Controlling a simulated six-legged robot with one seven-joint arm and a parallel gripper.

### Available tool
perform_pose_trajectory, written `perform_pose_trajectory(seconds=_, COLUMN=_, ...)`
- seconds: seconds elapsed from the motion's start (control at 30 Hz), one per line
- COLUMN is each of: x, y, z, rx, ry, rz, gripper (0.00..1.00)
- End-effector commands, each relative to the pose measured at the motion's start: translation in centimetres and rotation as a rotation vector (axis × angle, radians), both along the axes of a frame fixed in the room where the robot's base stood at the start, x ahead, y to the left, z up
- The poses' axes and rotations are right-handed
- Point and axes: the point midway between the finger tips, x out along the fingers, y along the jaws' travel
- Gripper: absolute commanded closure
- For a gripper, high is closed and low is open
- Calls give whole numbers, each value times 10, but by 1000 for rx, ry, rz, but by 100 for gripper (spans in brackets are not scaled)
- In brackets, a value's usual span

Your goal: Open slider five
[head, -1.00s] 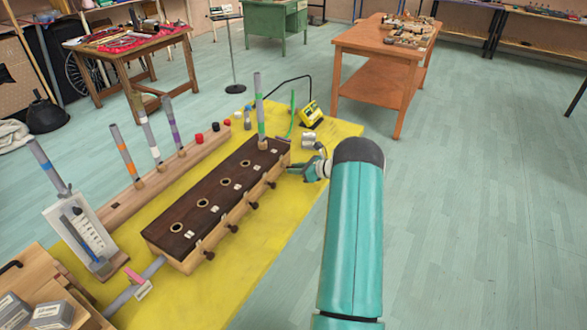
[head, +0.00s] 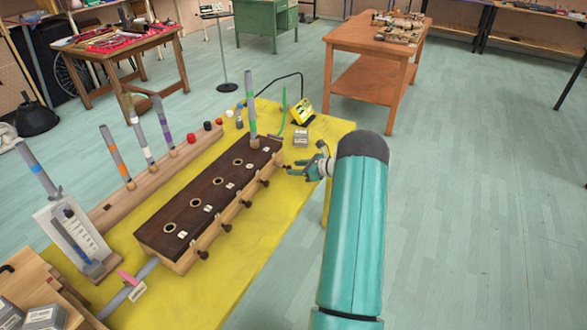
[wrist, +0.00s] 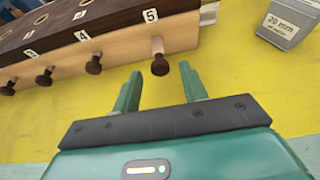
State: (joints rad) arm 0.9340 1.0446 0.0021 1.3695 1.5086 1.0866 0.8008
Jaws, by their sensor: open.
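Slider five is a dark round knob (wrist: 160,65) on a short pale stem, sticking out of the pale front of the long wooden box under the label 5 (wrist: 150,15). The box has a dark top (head: 208,195) with several round holes and a tube upright at its far end. My gripper (wrist: 160,73) is open, its two green fingers spread to either side of knob five in the wrist view, with the knob at or just beyond the fingertips. I cannot tell whether they touch. In the head view my gripper (head: 298,173) is at the box's far right end.
Knob four (wrist: 94,65) and other knobs line the same face to the left. A grey box labelled 20 mm (wrist: 284,22) stands right of the wooden box. The yellow tabletop (head: 225,270) is bare in front. A rack of tubes (head: 165,167) stands behind.

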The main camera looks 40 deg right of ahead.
Motion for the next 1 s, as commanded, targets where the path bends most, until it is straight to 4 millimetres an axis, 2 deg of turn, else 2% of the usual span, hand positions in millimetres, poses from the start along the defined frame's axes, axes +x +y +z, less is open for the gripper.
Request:
perform_pose_trajectory(seconds=0.3, x=-62, y=-23, z=28, rx=-1, ry=0, rz=-4, gripper=57)
perform_pose_trajectory(seconds=0.5, x=-92, y=-33, z=40, rx=-1, ry=0, rz=-3, gripper=57)
perform_pose_trajectory(seconds=0.7, x=-103, y=-36, z=44, rx=1, ry=0, rz=0, gripper=57)
perform_pose_trajectory(seconds=1.0, x=-103, y=-36, z=45, rx=1, ry=0, rz=0, gripper=57)
